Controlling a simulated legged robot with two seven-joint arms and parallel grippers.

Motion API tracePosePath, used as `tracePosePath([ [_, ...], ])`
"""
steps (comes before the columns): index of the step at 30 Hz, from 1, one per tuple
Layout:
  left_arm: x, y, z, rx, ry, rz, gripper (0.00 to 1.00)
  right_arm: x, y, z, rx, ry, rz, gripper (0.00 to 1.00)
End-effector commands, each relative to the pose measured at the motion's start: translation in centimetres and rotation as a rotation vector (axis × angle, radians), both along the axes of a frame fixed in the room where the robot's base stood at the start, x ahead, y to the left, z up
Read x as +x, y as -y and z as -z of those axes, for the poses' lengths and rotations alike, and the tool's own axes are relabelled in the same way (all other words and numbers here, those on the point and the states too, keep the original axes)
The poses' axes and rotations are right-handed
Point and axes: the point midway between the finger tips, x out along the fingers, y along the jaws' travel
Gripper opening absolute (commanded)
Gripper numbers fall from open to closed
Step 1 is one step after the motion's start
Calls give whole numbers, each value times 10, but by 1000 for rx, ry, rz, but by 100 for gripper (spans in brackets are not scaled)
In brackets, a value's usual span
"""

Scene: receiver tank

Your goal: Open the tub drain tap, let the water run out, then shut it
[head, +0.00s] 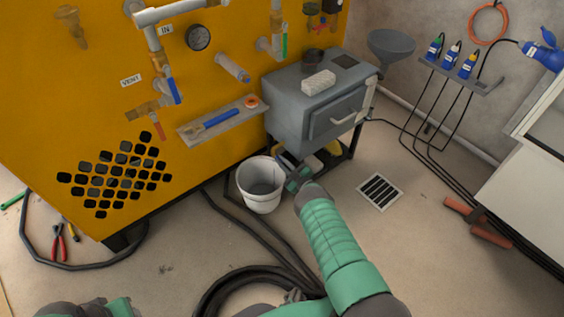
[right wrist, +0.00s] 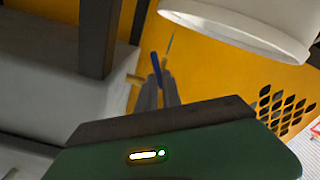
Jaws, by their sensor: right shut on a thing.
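My right gripper (head: 298,178) is low in front of the grey cabinet, just right of the white bucket (head: 260,186). In the right wrist view its fingers (right wrist: 162,85) are closed on a small blue piece, which looks like the tap's lever (right wrist: 155,64). A thin bluish line runs beside it; I cannot tell whether it is water. The bucket (right wrist: 240,28) is close by at the upper right there. The tap body is hidden in the head view. A pale thing (head: 283,162) under the cabinet is partly covered by my gripper. My left gripper is not clear at the bottom edge.
The grey cabinet (head: 292,107) stands on dark legs against the yellow machine (head: 95,60). Black hoses (head: 245,222) lie on the floor around my right arm. A floor drain grate (head: 380,191) and a red-brown tool (head: 477,222) lie to the right. Floor between them is clear.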

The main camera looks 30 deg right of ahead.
Motion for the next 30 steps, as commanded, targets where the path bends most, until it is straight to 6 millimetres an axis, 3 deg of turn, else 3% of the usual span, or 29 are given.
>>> tracePosePath([
  [15,0,0,0,0,0,0,36,-2,-3,5,24,-12,-7,0],
  [16,0,0,0,0,0,0,36,-2,-3,5,24,-12,-7,10],
  [21,0,0,0,0,0,0,36,-1,-2,3,23,-9,-5,31],
  [30,0,0,-2,0,0,0,36,-2,-1,1,23,-6,-2,31],
])
